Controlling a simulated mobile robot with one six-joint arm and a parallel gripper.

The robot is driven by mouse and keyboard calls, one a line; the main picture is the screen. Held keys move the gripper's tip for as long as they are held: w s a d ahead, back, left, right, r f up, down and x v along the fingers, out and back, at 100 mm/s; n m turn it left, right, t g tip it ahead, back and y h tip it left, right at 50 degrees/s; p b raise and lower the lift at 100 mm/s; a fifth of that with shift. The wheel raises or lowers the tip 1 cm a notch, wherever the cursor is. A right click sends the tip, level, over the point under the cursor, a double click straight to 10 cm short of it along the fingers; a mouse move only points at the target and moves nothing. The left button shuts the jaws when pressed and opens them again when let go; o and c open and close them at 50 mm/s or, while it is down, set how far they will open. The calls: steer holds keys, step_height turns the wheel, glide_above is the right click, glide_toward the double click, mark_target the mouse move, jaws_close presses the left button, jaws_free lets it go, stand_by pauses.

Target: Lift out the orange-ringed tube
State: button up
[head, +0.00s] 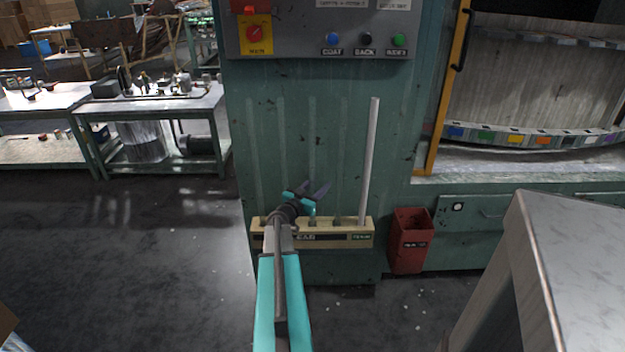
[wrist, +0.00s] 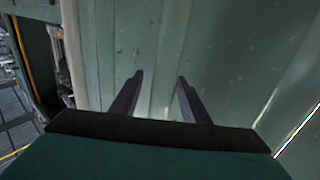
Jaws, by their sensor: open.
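A long pale grey tube (head: 370,155) stands almost upright at the right end of a cream rack (head: 346,240) in the head view. I make out no orange ring on it or anywhere on the rack. My gripper (head: 317,188) is open and empty above the middle of the rack, left of the tube and apart from it. In the wrist view its two dark fingers (wrist: 160,77) stand apart with only green panel between them. My arm hides the left part of the rack.
The green machine cabinet (head: 290,130) rises right behind the rack. A red bin (head: 410,243) stands right of the rack. A grey metal-topped stand (head: 580,240) fills the lower right. Workbenches (head: 150,103) stand at the back left; the floor (head: 130,240) left of my arm is clear.

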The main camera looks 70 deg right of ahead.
steer(key=shift+c, duration=0.5)
jaws_close()
steer(key=shift+r, duration=0.1)
step_height(320, 180, up, 12)
steer(key=p, duration=0.2)
steer(key=v, duration=1.8)
